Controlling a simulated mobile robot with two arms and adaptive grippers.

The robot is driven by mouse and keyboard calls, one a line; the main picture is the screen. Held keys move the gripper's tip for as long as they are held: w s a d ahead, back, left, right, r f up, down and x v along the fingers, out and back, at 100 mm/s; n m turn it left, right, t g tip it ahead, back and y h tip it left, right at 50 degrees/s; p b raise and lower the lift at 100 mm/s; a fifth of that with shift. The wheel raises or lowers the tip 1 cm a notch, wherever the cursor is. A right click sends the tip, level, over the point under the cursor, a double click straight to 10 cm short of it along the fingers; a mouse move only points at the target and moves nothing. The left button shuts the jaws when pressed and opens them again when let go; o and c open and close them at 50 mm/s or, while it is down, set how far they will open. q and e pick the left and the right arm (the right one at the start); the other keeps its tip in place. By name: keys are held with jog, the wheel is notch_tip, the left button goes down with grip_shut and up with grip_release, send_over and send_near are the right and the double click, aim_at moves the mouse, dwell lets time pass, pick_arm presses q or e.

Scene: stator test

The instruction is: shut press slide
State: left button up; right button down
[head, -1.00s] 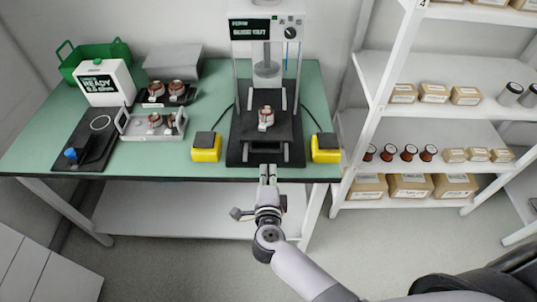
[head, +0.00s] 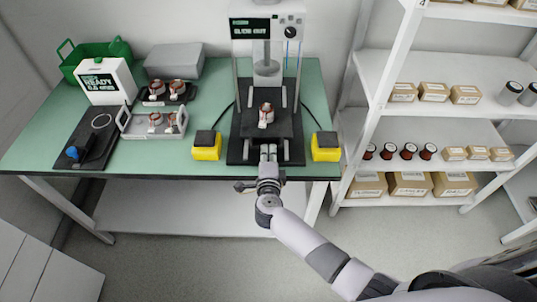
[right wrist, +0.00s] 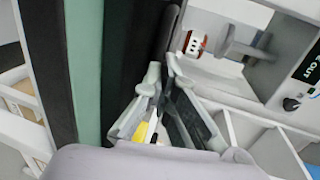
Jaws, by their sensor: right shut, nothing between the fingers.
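The press (head: 240,60) stands at the back of the green table, and its display appears to read "SLIDE OUT". Its dark slide (head: 286,124) sticks out toward me and carries a copper-and-white stator (head: 266,115). The stator also shows in the right wrist view (right wrist: 193,43). My right gripper (head: 268,150) is shut and empty at the slide's front, by the handle, which it partly hides. I cannot tell whether the fingertips touch it. The gripper also shows in the right wrist view (right wrist: 164,76). My left gripper is out of view.
Yellow button boxes (head: 206,147) (head: 326,147) flank the press base. At left are a tray with stators (head: 140,131), a tester (head: 106,84) and a green bin (head: 70,66). A shelf rack (head: 372,110) stands at right.

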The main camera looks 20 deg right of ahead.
aim_at(269, 119)
jog(key=r+b+x, duration=0.1)
jog(key=x, duration=0.7)
jog(key=r+b+x, duration=0.1)
jog(key=x, duration=0.3)
jog(key=shift+w+d+r+b, duration=0.25)
jog(key=shift+w+b, duration=0.1)
jog(key=shift+w, duration=0.3)
jog(key=shift+w+d, duration=0.1)
jog(key=shift+w, duration=0.05)
jog(key=shift+r, duration=0.35)
jog(key=shift+r, duration=0.1)
